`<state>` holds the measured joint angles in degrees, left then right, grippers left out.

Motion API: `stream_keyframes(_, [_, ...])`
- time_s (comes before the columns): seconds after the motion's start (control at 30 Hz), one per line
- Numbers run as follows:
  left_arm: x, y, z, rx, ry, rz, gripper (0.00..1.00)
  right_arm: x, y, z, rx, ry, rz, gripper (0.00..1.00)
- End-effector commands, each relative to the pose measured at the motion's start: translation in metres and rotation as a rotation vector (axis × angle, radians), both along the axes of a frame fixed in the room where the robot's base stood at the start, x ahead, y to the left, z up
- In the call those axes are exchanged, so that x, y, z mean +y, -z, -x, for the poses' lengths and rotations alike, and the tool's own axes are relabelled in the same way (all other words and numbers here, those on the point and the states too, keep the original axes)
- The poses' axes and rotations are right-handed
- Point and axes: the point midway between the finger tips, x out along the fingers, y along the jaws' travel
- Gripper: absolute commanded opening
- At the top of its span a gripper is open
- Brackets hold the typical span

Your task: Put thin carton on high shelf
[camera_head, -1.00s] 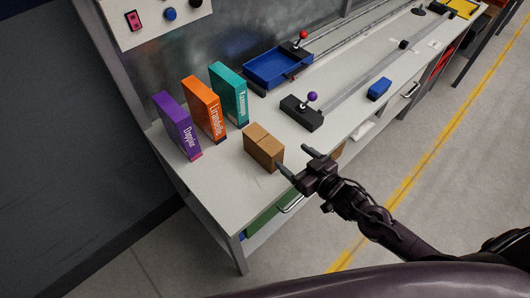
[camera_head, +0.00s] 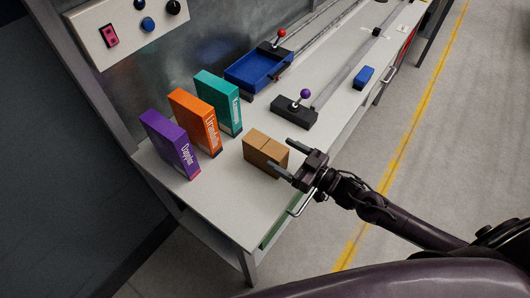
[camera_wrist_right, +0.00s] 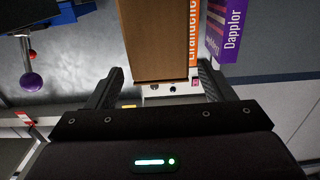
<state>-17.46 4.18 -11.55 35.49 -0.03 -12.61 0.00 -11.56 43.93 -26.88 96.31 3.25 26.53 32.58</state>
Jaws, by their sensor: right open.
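The thin carton is a plain brown box (camera_head: 265,152) with a seam on top, standing on the light workbench in the head view. It also shows in the right wrist view (camera_wrist_right: 158,40), upper middle, beyond the gap between the fingers. My right gripper (camera_head: 281,157) is open at the carton's right end, one finger toward its far side and one toward its near side. I cannot tell whether the fingertips overlap the carton; it is not gripped. My left gripper is out of view. No high shelf can be made out.
Purple (camera_head: 171,144), orange (camera_head: 195,121) and teal (camera_head: 218,102) boxes stand upright left of the carton. Behind are a black block with a purple knob (camera_head: 295,110), a blue tray (camera_head: 247,72) and a small blue block (camera_head: 363,77). The bench's front left corner is clear.

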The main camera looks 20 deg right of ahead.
Motion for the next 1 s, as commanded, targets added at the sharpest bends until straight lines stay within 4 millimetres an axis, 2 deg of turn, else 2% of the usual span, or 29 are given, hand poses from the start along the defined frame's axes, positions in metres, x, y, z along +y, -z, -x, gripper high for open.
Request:
stream_keyframes(0.3, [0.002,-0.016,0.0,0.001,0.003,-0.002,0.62,0.026,-0.003,-0.034,-0.002,0.001,-0.001,0.75])
stream_keyframes(0.63, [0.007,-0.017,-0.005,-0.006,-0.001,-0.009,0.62,0.031,0.0,-0.04,0.001,0.0,0.002,0.75])
stream_keyframes(1.0, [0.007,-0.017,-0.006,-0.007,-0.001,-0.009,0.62,0.031,0.0,-0.04,0.0,0.001,0.001,0.28])
